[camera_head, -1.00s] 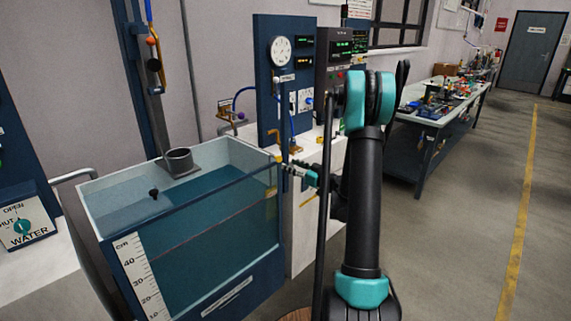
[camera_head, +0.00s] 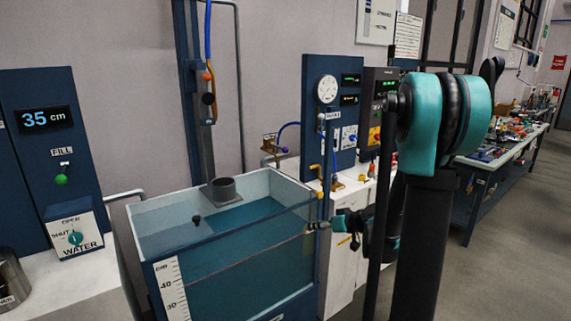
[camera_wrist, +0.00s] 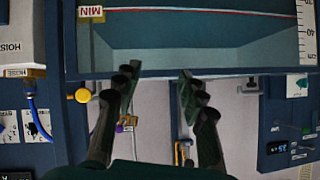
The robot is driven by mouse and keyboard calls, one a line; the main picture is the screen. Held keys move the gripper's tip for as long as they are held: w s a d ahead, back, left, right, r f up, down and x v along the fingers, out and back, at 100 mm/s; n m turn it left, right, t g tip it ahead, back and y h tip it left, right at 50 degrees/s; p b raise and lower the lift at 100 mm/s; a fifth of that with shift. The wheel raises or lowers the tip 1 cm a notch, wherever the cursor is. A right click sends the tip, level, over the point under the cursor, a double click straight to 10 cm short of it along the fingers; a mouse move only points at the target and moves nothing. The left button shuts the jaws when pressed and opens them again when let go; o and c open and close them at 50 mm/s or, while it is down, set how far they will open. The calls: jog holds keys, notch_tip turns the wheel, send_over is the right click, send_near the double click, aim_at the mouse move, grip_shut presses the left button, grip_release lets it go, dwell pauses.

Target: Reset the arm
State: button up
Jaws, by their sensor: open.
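My arm stands folded in the right half of the head view, with teal and black joints. My gripper (camera_head: 318,226) is small and partly hidden behind my arm there, beside the right end of the water tank (camera_head: 215,247). In the wrist view my gripper (camera_wrist: 157,78) shows two dark fingers spread apart with nothing between them. The tank (camera_wrist: 200,72) fills the top of that view, with a MIN label and a red line. Whether the fingers touch the tank cannot be told.
A blue panel with a round gauge (camera_head: 327,90) stands behind the tank. At left are a 35 cm display (camera_head: 46,119), a green fill knob (camera_head: 61,179) and a water valve (camera_head: 75,239). A cluttered workbench (camera_head: 497,155) stands at right; grey floor shows beside it.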

jog(key=s+d+f+m+g+h, duration=0.1)
jog(key=s+d+f+m+h, duration=0.1)
jog(key=s, duration=0.6)
jog(key=s+d+f+m+g+h, duration=0.1)
jog(key=s+d+f+g+h, duration=0.1)
jog(key=s, duration=0.7)
jog(key=s+d+f+m+g+h, duration=0.1)
jog(key=s+d+f+m+h, duration=0.1)
jog(key=s, duration=0.7)
jog(key=shift+d+f+m+g+h, duration=0.3)
jog(key=shift+d+f+h, duration=0.25)
jog(key=shift+h, duration=0.55)
jog(key=shift+c, duration=0.2)
